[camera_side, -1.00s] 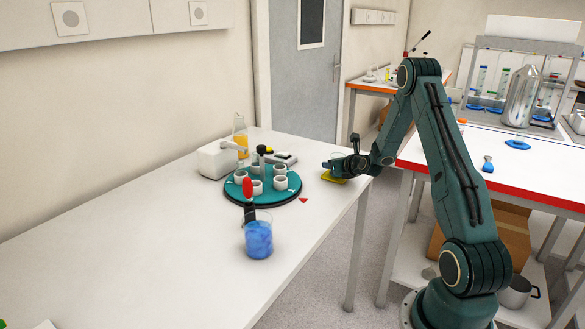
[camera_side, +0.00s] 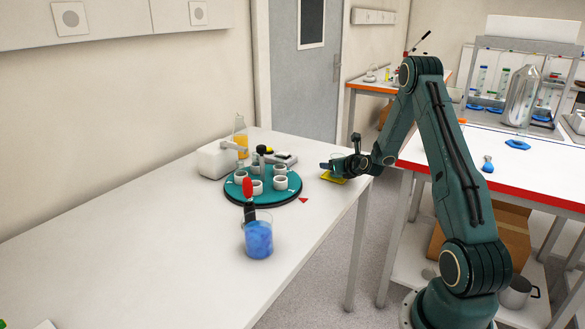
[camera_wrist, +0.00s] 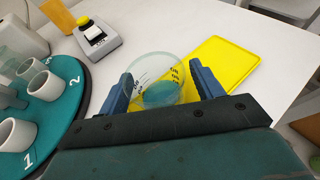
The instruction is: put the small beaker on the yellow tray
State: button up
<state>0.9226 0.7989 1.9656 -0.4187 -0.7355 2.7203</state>
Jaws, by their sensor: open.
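The small beaker (camera_wrist: 158,70) is clear glass with a little teal liquid or a teal base. In the wrist view it is between the two blue fingers of my gripper (camera_wrist: 162,92), which are spread with some room beside the glass. The yellow tray (camera_wrist: 215,72) lies under and beyond the beaker, which overlaps its left part in this view. Whether the beaker's base rests fully on the tray is hard to tell. In the side view my gripper (camera_side: 333,167) is low over the yellow tray (camera_side: 334,179), and the beaker is mostly hidden by the fingers.
A teal round carousel (camera_side: 290,196) with several white cups stands left of my gripper. A beaker of blue liquid (camera_side: 258,240) stands nearer the front. A grey device with a yellow button (camera_wrist: 97,38), a white box (camera_side: 217,161) and an orange-filled flask (camera_side: 240,144) are behind.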

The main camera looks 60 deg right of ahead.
jog(key=v, duration=1.1)
jog(key=shift+s+a, duration=0.1)
jog(key=shift+s, duration=0.05)
dwell(0.4)
jog(key=shift+a+r+n, duration=0.2)
jog(key=shift+a+n, duration=0.05)
jog(key=shift+n, duration=0.05)
jog(key=w+a+r+n+g+y, duration=0.1)
jog(key=w+a+r+n+y, duration=0.3)
jog(key=a+n, duration=0.7)
jog(key=s+a+r+n+y, duration=0.1)
jog(key=a+r+n+y, duration=0.1)
jog(key=a+r+n, duration=0.65)
jog(key=s+a+r+n+g, duration=0.1)
jog(key=s+a+n+g, duration=0.1)
jog(key=s+a+n, duration=0.6)
jog(key=s+a+r+n+g+y, duration=0.1)
jog(key=s+a+r+n+g, duration=0.1)
jog(key=s+a+n, duration=0.6)
jog(key=s+n, duration=0.3)
jog(key=n, duration=0.3)
jog(key=shift+s+a+n+g, duration=0.2)
jog(key=shift+a+n+g, duration=0.1)
jog(key=shift+a+n, duration=0.1)
